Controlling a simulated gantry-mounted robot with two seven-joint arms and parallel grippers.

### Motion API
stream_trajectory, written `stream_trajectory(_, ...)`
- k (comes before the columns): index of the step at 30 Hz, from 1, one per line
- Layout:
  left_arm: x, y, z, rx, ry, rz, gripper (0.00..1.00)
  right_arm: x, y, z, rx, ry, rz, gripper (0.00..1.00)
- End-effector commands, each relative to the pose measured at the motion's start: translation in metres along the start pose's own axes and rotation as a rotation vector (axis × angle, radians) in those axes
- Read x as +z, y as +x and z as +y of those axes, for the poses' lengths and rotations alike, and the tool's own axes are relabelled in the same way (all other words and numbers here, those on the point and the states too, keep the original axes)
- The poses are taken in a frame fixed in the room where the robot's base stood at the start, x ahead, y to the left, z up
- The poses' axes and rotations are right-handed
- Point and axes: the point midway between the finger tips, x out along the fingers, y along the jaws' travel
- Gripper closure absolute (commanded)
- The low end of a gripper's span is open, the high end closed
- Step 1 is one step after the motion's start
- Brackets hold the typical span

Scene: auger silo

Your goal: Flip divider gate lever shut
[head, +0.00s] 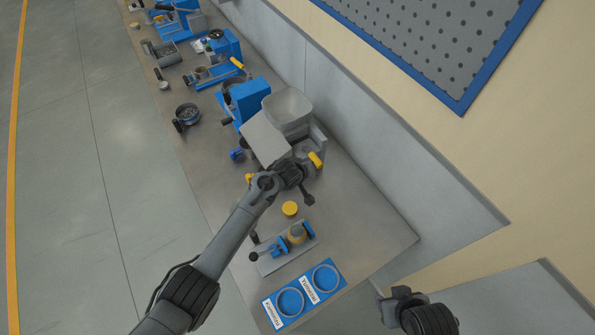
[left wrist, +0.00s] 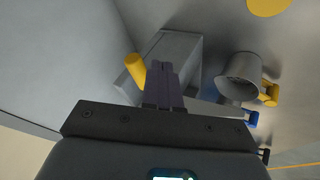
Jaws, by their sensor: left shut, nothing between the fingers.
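A grey auger silo machine with an open hopper (head: 287,108) stands on the bench. A yellow handle (head: 316,160) sticks out at its right side; I cannot tell for sure that it is the divider gate lever. In the left wrist view a yellow handle (left wrist: 135,68) stands just left of my shut, empty fingers, beside a grey box (left wrist: 178,50). A second yellow handle (left wrist: 269,93) is by a grey round spout (left wrist: 239,76). My left gripper (head: 290,174) is at the machine's front and partly hides it. My right gripper (head: 398,298) is at the lower right, away from the machine; its jaws are unclear.
A yellow disc (head: 290,209) lies in front of the machine. Nearer are a small blue clamp fixture (head: 282,247) and a blue two-ring tray (head: 327,278). Several blue devices line the bench's far end. A wall runs along the right. The bench's near right corner is clear.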

Motion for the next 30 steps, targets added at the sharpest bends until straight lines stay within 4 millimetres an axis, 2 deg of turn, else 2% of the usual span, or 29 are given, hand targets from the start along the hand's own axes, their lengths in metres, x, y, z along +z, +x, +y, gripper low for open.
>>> stream_trajectory(1,0.000,-0.009,-0.002,0.001,-0.001,-0.002,1.00,-0.004,-0.014,0.000,-0.001,0.000,0.000,0.57)
stream_trajectory(18,0.008,-0.083,0.006,0.003,0.001,0.000,1.00,-0.003,-0.009,0.000,0.000,-0.001,-0.001,0.57)
stream_trajectory(24,0.009,-0.097,0.007,0.002,0.001,-0.001,1.00,-0.002,-0.009,0.002,0.005,-0.007,-0.002,0.57)
stream_trajectory(30,0.009,-0.102,0.008,0.001,0.001,0.000,1.00,-0.002,-0.009,0.002,0.005,-0.007,-0.001,0.57)
